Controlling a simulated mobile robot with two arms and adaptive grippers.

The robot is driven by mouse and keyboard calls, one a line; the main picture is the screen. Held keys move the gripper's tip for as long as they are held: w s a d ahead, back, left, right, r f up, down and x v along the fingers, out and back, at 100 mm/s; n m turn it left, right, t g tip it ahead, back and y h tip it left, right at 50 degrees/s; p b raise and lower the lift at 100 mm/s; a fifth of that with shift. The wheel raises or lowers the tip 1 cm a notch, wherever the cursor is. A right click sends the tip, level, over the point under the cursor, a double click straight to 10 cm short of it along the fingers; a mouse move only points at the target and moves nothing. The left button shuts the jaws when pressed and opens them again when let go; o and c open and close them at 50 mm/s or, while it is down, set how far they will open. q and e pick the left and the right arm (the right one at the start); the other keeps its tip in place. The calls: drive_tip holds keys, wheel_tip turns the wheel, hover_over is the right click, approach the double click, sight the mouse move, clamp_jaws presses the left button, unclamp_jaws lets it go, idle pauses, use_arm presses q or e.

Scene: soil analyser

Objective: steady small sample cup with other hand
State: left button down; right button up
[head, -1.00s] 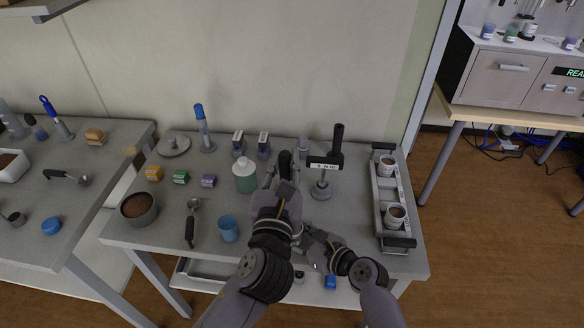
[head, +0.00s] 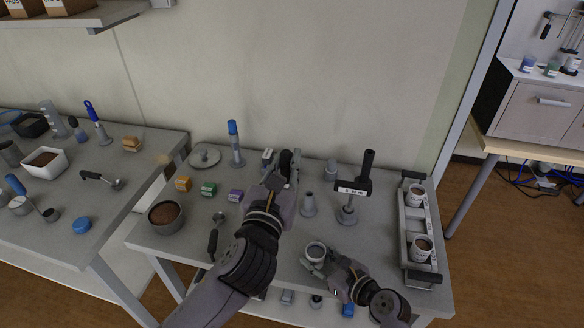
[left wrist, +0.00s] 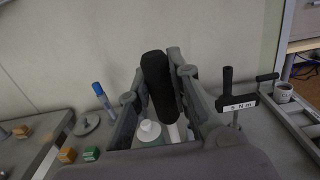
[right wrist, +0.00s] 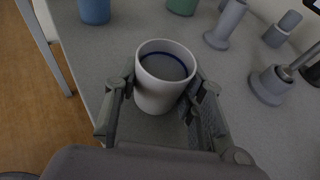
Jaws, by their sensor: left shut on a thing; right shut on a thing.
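The small white sample cup (head: 316,251) stands upright at the front middle of the table. In the right wrist view the cup (right wrist: 165,80) shows a grey inside with a dark blue ring. My right gripper (head: 321,264) is shut on it, one finger on each side. My left gripper (head: 284,168) is shut on a black-handled tool (left wrist: 158,85), held upright further back and to the left of the cup. A pale shaft shows below the handle; its lower end is hidden.
Right of the cup are a black-handled torque press (head: 347,210) and a rack (head: 408,245) with two filled cups. A grey stand (head: 308,206) is behind the cup.

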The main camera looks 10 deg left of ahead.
drive_tip(key=o, duration=1.4)
drive_tip(key=shift+c, duration=0.2)
